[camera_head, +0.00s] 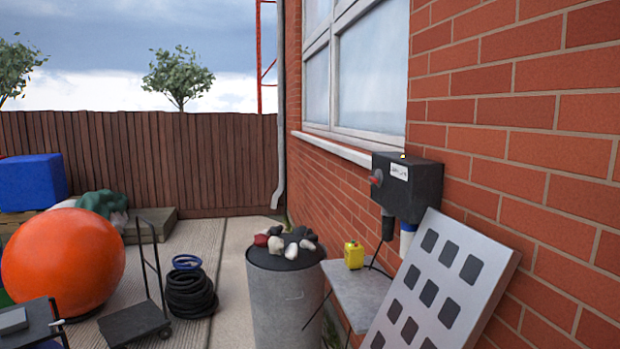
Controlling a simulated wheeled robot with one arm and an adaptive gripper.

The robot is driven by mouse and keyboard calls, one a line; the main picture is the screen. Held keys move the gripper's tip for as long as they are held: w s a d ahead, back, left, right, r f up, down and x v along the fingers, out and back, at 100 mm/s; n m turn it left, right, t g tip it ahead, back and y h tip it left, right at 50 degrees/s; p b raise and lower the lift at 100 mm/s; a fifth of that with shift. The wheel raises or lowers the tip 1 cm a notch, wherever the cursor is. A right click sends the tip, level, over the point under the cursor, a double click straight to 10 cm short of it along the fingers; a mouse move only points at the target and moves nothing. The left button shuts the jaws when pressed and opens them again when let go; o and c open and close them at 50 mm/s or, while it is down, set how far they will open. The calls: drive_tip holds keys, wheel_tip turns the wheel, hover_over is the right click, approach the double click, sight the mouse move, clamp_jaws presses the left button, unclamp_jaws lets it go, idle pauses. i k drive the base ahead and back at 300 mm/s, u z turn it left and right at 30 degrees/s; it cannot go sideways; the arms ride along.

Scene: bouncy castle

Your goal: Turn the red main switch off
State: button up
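The red main switch (376,178) is a small red knob on the left-facing side of a dark grey box (424,190). The box is fixed to the brick wall, right of the picture's middle, below the window. It bears a white label (399,172) with dark print too small to read. The knob is seen from the side, so its setting cannot be told. A black plug or connector (387,227) and a blue-and-white one hang under the box. My gripper is not in view.
A leaning white panel with dark squares (440,290), a small grey table (362,295) with a yellow canister (354,255), and a grey drum (283,300) topped with stones stand below the box. A black trolley (135,322), coiled hose (190,293) and orange ball (62,262) are left.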

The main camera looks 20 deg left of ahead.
sight(375, 180)
drive_tip(key=u, duration=1.05)
drive_tip(key=i, duration=0.9)
drive_tip(key=u, duration=0.95)
